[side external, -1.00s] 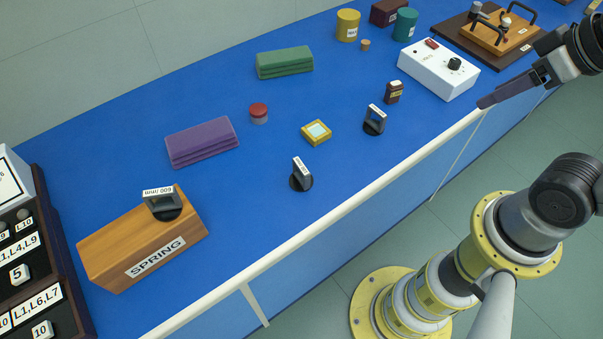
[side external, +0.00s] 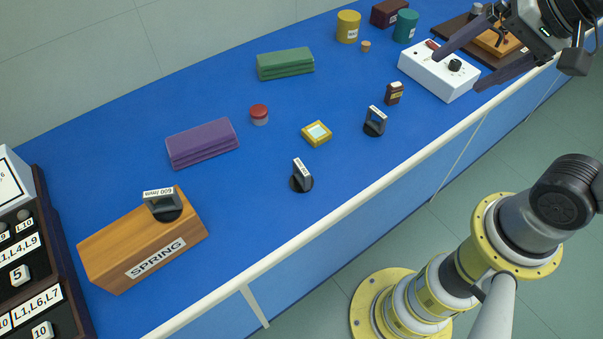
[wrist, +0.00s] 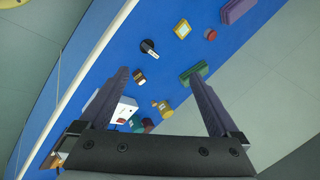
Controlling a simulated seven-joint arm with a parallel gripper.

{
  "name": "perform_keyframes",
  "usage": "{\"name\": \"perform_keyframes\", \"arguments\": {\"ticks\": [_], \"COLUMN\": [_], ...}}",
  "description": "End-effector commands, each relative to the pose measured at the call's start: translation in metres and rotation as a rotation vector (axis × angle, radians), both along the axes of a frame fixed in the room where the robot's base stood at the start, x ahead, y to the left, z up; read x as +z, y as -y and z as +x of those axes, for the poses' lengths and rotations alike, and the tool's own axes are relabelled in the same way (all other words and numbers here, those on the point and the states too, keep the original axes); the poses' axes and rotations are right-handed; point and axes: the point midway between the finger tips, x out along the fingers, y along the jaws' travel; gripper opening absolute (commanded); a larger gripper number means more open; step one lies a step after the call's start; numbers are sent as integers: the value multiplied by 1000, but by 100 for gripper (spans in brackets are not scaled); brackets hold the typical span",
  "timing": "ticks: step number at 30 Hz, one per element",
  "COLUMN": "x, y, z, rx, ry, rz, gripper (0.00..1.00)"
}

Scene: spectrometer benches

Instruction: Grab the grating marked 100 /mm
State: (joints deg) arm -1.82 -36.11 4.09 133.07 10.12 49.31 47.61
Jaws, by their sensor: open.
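Three small black grating holders on round bases are in the side view. One (side external: 164,206), whose label reads 600 /mm, sits on the wooden SPRING box. Another (side external: 301,178) stands on the blue bench nearer the front edge, and a third (side external: 375,122) stands to its right. I cannot read the labels on these two. My gripper (side external: 457,72) is open and empty, above the white box at the right, away from all three holders. In the wrist view, one black holder with a white label (wrist: 148,47) shows beyond the gap between the fingers (wrist: 158,75).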

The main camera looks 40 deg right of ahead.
Motion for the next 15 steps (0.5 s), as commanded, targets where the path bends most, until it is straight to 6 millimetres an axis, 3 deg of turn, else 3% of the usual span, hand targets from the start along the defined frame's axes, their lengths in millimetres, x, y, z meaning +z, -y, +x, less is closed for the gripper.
{"name": "perform_keyframes", "arguments": {"ticks": [4,7,12,15], "x": [-2,-14,-53,-80], "y": [-33,-62,-113,-134], "z": [45,77,117,126], "rx": [-266,-455,-672,-695], "ry": [-141,-274,-490,-572], "rz": [251,399,517,505], "gripper": [98,98,98,98]}}
